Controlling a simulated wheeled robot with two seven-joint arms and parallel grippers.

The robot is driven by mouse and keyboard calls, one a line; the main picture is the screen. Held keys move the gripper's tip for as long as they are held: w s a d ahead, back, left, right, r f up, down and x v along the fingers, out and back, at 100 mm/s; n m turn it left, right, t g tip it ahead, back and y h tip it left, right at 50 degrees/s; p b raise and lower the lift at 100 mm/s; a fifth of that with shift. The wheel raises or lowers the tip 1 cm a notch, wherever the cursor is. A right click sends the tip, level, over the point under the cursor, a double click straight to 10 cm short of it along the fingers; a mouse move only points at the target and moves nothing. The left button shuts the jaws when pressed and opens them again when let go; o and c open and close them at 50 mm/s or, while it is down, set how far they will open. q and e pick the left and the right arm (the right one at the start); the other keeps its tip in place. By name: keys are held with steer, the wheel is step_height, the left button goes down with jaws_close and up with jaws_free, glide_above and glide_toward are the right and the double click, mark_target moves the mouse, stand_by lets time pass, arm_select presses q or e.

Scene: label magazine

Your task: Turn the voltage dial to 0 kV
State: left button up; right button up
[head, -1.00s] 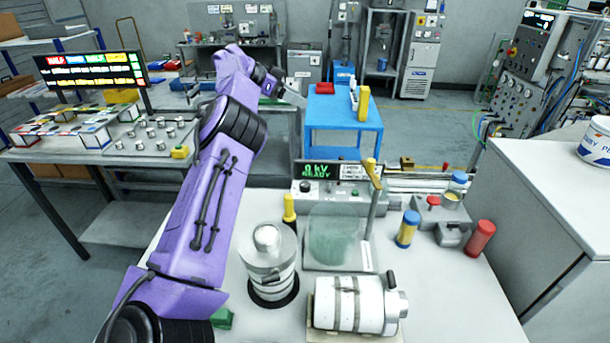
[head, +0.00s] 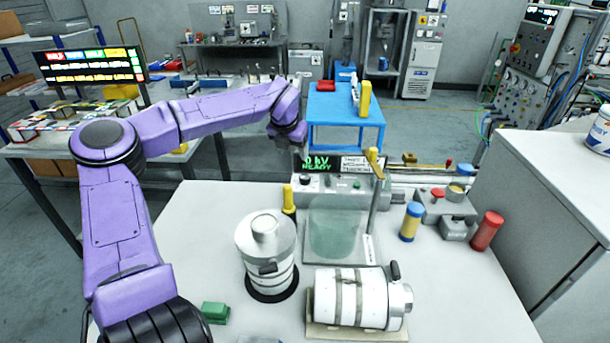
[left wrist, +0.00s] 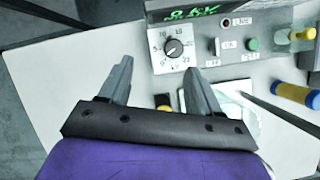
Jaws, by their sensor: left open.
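The voltage dial (left wrist: 174,47) is a black round knob on a white scale plate with numbers, on the front of a grey control box (left wrist: 205,38). Its exact pointer angle is too small to read. In the head view, the box's display (head: 318,163) shows green text reading 0 kV READY. My left gripper (left wrist: 158,72) is open and empty, its two grey fingers pointing toward the box. The dial lies just beyond the fingertips, between them but nearer the right finger; they look apart from it. In the head view the gripper's fingers are hard to make out.
Blue-yellow (head: 411,222) and red (head: 487,231) cylinders stand at right.

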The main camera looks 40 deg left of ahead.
mark_target(305, 177)
arm_select(q)
steer(key=shift+m+h, duration=0.6)
steer(key=x, duration=0.3)
steer(key=d+p+x, duration=0.1)
steer(key=x, duration=0.3)
steer(key=p+x, duration=0.1)
steer(key=x, duration=0.3)
steer(key=shift+w+d+f, duration=0.1)
steer(key=shift+d, duration=0.2)
steer(key=c, duration=1)
steer(key=n+b, duration=0.2)
steer(key=shift+d+f+y+b, duration=0.1)
steer(key=shift+f+y+b, duration=0.25)
steer(key=shift+y, duration=0.05)
steer(key=shift+r+n+b, duration=0.1)
steer(key=shift+n+b, duration=0.2)
steer(key=shift+n, duration=0.1)
steer(key=shift+r, duration=0.25)
